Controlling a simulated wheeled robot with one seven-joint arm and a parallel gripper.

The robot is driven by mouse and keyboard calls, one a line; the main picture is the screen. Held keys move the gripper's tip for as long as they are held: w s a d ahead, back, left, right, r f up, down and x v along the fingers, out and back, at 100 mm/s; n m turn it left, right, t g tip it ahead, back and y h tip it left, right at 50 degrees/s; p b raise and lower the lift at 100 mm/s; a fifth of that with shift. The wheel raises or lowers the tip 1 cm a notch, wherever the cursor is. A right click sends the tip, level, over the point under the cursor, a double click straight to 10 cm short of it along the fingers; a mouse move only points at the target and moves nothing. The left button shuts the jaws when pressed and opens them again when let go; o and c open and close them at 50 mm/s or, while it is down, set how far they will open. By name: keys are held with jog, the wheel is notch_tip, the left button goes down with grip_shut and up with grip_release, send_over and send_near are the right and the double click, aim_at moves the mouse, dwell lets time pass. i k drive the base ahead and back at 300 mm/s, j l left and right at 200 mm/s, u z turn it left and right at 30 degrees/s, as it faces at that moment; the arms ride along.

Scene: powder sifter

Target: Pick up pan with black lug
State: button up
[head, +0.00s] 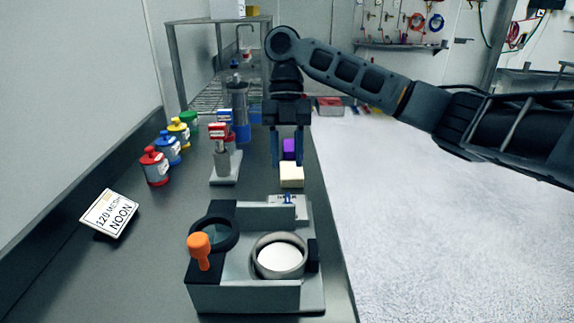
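A round grey pan (258,247) with a white inside sits in the right part of a grey sifter stand (240,296) at the front of the counter. A black lug (313,251) shows at the pan's right side. My gripper (287,163) points straight down farther back along the counter, beyond the stand and apart from the pan. Its two blue-grey fingers are spread, so it is open, and nothing appears held. A purple block (289,146) shows between the fingers, seemingly behind them, and a cream block (291,180) shows just below the tips.
An orange knob (199,244) and a black ring (214,220) are at the stand's left. A "120 mesh noon" card (109,214) stands left. Red, blue, yellow and green jars (155,167) line the wall. A red-topped device (224,160) stands left of my gripper.

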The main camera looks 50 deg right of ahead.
aim_at(280, 254)
jog(key=k+l, duration=1.2)
jog(key=l, duration=0.2)
